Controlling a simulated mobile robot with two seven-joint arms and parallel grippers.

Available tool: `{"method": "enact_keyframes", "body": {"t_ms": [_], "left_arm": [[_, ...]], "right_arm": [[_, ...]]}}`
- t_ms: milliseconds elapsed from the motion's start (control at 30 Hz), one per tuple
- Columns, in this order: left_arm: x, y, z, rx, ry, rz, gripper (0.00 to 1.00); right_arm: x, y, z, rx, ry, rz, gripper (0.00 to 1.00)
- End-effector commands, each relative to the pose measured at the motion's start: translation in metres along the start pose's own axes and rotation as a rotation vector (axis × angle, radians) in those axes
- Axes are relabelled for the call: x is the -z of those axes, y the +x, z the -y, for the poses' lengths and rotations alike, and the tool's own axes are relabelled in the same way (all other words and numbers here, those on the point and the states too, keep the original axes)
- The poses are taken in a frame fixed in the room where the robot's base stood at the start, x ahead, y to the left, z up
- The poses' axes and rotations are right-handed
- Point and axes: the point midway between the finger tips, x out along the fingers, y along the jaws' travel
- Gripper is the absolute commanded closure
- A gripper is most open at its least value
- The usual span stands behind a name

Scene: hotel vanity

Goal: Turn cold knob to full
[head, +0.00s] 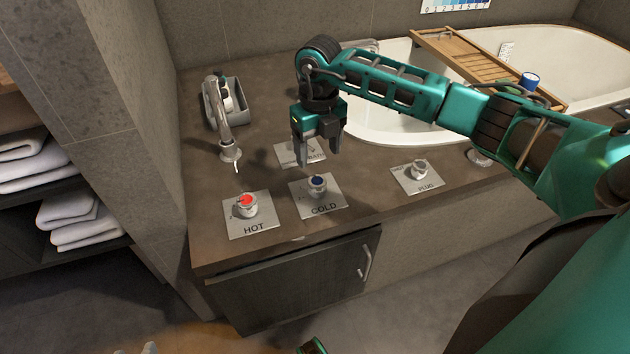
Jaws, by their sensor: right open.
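The cold knob (317,184) has a dark blue top and stands on a metal plate marked COLD on the brown counter. My right gripper (318,156) is open and points down, just above and behind the cold knob, over the plate behind it. The fingers look apart from the knob, and nothing is between them. The hot knob (247,204), with a red top, stands to the left on a plate marked HOT. Of my left gripper, only a small grey tip (150,348) seems to show at the bottom edge, so its state is unclear.
A plug knob (419,168) stands on its plate to the right. The faucet (226,125) rises at the back left, near a grey holder (236,98). The white tub (385,122) with a wooden tray (480,60) lies behind my right arm. The counter's front edge is clear.

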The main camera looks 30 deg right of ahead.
Motion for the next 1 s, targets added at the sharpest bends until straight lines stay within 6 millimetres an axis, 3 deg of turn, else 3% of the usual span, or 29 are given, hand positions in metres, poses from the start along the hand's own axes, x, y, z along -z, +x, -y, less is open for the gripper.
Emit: {"method": "enact_keyframes", "body": {"t_ms": [33,200,400,867,1000], "left_arm": [[-0.005,0.003,-0.001,-0.002,-0.005,0.003,0.57],[-0.005,0.006,-0.005,-0.010,-0.015,-0.003,0.57],[-0.010,0.009,-0.008,-0.017,-0.015,0.007,0.57],[-0.004,0.009,-0.009,-0.021,-0.013,-0.005,0.57],[-0.005,0.009,-0.009,-0.021,-0.012,-0.004,0.57]], "right_arm": [[0.001,0.016,-0.001,-0.001,0.000,-0.004,0.29],[0.001,0.051,-0.001,-0.003,-0.001,-0.002,0.29],[0.000,0.080,-0.002,-0.003,-0.001,-0.001,0.29],[0.000,0.090,-0.002,-0.004,-0.002,0.000,0.29],[0.000,0.090,-0.002,-0.004,-0.002,0.000,0.42]]}}
